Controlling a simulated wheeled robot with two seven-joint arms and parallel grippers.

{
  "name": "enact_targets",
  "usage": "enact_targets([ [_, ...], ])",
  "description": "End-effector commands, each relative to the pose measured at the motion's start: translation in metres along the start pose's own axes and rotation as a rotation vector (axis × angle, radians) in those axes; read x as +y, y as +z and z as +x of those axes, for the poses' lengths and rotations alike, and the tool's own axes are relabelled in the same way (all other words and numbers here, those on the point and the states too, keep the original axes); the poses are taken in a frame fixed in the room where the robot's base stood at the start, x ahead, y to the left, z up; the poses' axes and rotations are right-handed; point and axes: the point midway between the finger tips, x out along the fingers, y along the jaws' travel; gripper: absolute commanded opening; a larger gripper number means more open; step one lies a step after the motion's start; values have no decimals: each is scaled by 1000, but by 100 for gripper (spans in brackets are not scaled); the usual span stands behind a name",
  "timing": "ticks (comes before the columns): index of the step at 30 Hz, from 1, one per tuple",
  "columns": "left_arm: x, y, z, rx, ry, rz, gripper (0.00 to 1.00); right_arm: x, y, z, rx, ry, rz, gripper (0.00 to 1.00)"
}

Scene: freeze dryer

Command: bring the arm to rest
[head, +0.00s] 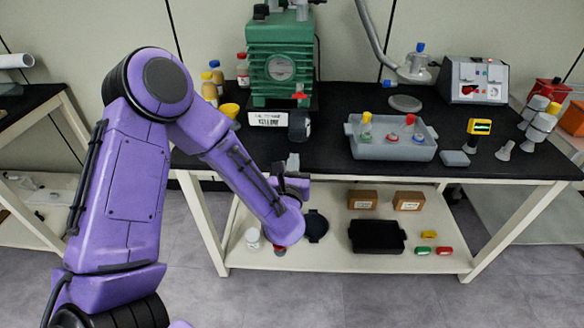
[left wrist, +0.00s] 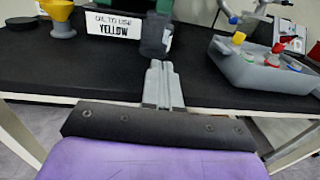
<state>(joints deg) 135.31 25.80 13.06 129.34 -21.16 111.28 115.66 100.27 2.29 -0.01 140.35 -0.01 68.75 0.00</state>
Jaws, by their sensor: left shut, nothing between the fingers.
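My purple left arm reaches in from the left in the head view, bent at the elbow. My left gripper (head: 293,162) is near the front edge of the black-topped bench (head: 340,172), partly hidden behind its own wrist. In the left wrist view the left gripper (left wrist: 160,68) has its grey fingers together, with nothing between them. They point toward the bench top, at a dark container (left wrist: 155,35) beside the white sign reading "YELLOW" (left wrist: 112,25). My right gripper is not in either view.
A green pump (head: 280,50) stands at the back of the bench. A grey tray (head: 390,147) with colour-capped flasks is to the right, near a yellow handheld device (head: 479,127). The lower shelf (head: 330,258) holds boxes and a black tray (head: 377,237). Open floor lies in front.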

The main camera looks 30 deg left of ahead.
Motion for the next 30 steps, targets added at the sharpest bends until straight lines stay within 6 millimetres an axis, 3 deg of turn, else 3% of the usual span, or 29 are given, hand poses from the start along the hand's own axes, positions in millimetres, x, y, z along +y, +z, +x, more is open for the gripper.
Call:
enact_targets([
  [8, 1, 1, -6, 0, 2, 5, 0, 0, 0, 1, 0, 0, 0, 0],
  [11, -1, -1, -6, 5, -9, 114, 0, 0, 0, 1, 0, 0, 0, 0],
  [14, -8, -12, -9, 47, -66, 450, 0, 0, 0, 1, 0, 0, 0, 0],
  [17, -13, -44, -22, 115, -193, 971, 0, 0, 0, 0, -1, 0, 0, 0],
  [20, -7, -106, -55, 191, -431, 1550, 0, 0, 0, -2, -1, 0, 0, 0],
  [21, 0, -135, -76, 213, -565, 1780, 0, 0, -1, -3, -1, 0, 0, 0],
  [24, 30, -202, -134, 225, -943, 2242, 0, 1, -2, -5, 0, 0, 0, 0],
  [27, 68, -248, -196, 208, -1319, 2502, 0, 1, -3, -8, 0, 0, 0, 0],
  [30, 104, -273, -247, 237, -1572, 2577, 0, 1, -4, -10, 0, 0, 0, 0],
])
